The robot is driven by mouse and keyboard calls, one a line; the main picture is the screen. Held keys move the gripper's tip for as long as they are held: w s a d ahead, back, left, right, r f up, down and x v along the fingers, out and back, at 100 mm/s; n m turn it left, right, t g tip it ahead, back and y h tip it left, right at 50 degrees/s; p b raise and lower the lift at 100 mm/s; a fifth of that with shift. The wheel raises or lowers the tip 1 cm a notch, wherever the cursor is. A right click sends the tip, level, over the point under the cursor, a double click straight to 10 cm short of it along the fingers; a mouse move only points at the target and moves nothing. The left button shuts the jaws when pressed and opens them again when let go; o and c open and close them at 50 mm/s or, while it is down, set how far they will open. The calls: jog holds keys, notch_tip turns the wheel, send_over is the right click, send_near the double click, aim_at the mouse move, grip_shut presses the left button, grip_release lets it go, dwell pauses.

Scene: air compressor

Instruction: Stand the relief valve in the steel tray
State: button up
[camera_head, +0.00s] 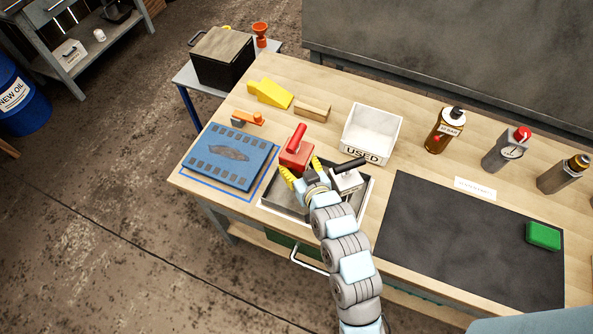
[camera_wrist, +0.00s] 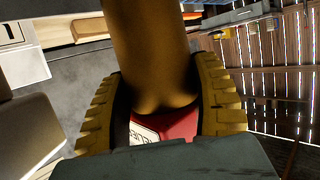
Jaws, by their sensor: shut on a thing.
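The red-bodied part with a red handle, which I take for the relief valve (camera_head: 296,152), is at the back left of the steel tray (camera_head: 269,205). My gripper (camera_head: 302,170) has its yellow fingers shut on it. In the wrist view a brown cylinder (camera_wrist: 150,50) lies between the fingers (camera_wrist: 160,105), with a red, white-labelled part (camera_wrist: 178,127) behind it. My arm hides much of the tray. I cannot tell whether the valve touches the tray floor.
A grey block with a black handle (camera_head: 347,181) is at the tray's right side. A blue mat (camera_head: 229,157) lies left, the white USED bin (camera_head: 372,131) behind. Yellow wedge (camera_head: 270,93), wooden block (camera_head: 313,112) and orange-handled part (camera_head: 247,118) lie behind. A black mat (camera_head: 450,235) is right.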

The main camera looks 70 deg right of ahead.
jog(key=shift+w+d+f, duration=0.35)
jog(key=shift+d+f, duration=0.05)
jog(key=shift+f, duration=0.3)
jog(key=shift+f+b, duration=0.4)
jog(key=shift+f, duration=0.9)
jog(key=shift+f, duration=0.1)
jog(key=o, duration=1.3)
jog(key=shift+c, duration=0.2)
jog(key=shift+s+a+r, duration=0.15)
jog(key=shift+s+r, duration=0.05)
jog(key=v, duration=0.3)
jog(key=shift+s+a+p, duration=0.2)
jog(key=shift+p, duration=0.15)
